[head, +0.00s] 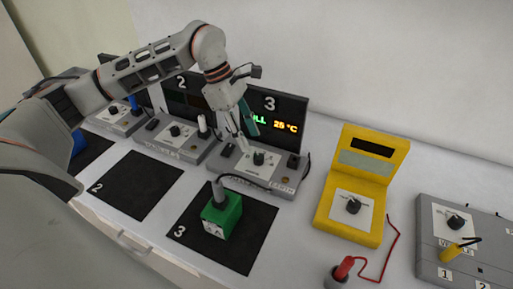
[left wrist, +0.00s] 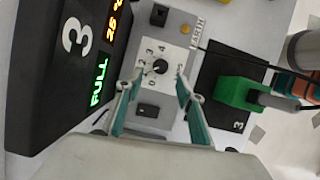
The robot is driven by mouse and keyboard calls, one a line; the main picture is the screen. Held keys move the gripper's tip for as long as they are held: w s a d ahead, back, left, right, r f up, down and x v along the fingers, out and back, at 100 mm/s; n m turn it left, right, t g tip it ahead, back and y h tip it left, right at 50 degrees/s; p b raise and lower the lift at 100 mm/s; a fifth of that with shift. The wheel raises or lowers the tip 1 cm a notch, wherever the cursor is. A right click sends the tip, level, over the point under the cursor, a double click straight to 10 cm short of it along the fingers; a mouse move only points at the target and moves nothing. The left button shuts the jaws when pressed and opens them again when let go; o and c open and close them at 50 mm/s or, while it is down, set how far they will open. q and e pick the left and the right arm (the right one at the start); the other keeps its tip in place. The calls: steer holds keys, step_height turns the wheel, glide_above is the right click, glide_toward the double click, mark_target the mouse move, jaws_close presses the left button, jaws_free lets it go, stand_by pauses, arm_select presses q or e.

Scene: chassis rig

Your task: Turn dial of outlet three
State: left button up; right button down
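Outlet three is a grey box (head: 285,187) with a white plate and a black display marked 3 (head: 287,108) behind it. Its small black dial (head: 259,158) also shows in the left wrist view (left wrist: 160,67), with numbers around it. My left gripper (head: 243,146) is above the outlet, just left of the dial in the head view. In the left wrist view its teal-padded fingers (left wrist: 159,76) are spread, with the dial between and slightly beyond the tips. I cannot tell whether they touch it. The display shows green letters and an orange 25 °C. My right gripper is not in view.
A green block with a grey plug (head: 222,214) stands on black mat 3 (head: 249,245) in front. A yellow meter (head: 359,190) with its own dial stands to the right, and a grey box (head: 463,250) beyond it. Outlet two (head: 180,140) is close on the left.

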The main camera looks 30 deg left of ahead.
mark_target(258, 156)
arm_select(q)
steer(key=x, duration=0.6)
steer(key=shift+d+f, duration=0.2)
jaws_close()
